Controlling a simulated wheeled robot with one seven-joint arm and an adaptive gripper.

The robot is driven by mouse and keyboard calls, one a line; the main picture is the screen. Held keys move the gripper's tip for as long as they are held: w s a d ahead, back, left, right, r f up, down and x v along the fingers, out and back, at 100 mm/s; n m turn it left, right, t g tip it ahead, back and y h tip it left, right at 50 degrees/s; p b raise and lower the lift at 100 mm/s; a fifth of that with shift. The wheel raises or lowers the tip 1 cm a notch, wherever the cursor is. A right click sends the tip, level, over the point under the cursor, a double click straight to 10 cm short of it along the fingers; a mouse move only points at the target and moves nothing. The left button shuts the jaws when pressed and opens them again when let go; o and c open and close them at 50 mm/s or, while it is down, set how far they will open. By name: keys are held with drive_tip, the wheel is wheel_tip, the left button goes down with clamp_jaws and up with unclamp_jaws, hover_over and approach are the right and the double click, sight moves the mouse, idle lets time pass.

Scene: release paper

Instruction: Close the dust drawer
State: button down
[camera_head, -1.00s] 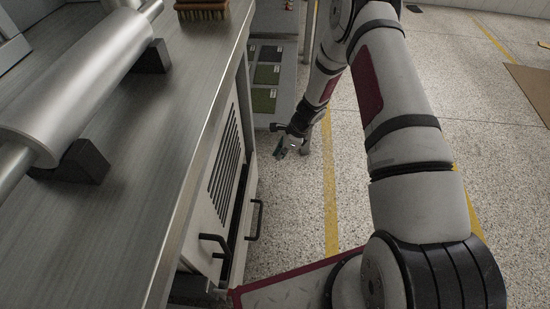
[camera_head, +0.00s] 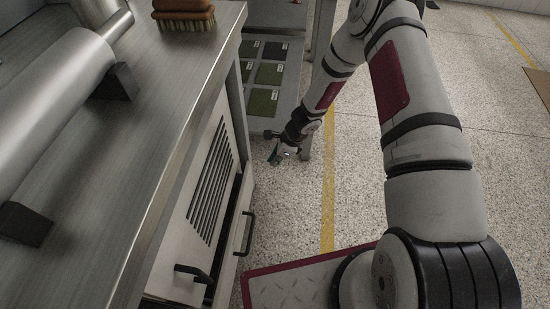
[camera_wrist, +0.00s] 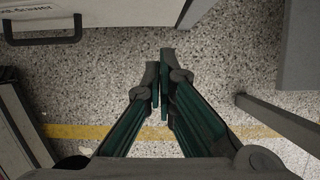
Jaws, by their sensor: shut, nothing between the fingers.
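The pale dust drawer (camera_head: 239,226) with a black bar handle (camera_head: 247,232) stands out from the low cabinet under the bench, with a dark gap behind its front. In the wrist view a pale front (camera_wrist: 130,15), with a partly cut-off label and a black handle (camera_wrist: 42,30), runs along the top left. My gripper (camera_head: 276,158) hangs over the floor to the right of the cabinet, beyond the drawer and apart from it. In the wrist view its green-sided fingers (camera_wrist: 160,58) are together and empty, below the front's lower edge.
The metal bench top (camera_head: 110,170) carries a large roller (camera_head: 45,110) and a wooden brush (camera_head: 184,13). A vented panel (camera_head: 213,180) with its own handle (camera_head: 193,271) is left of the drawer. A rack of sample sheets (camera_head: 265,75) stands behind.

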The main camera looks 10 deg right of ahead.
drive_tip(key=w+a+f+b, duration=0.2)
drive_tip(key=a+f+b, duration=0.1)
drive_tip(key=a+f, duration=0.3)
drive_tip(key=shift+f, duration=0.15)
drive_tip(key=shift+w+a, duration=0.1)
drive_tip(key=shift+a, duration=0.05)
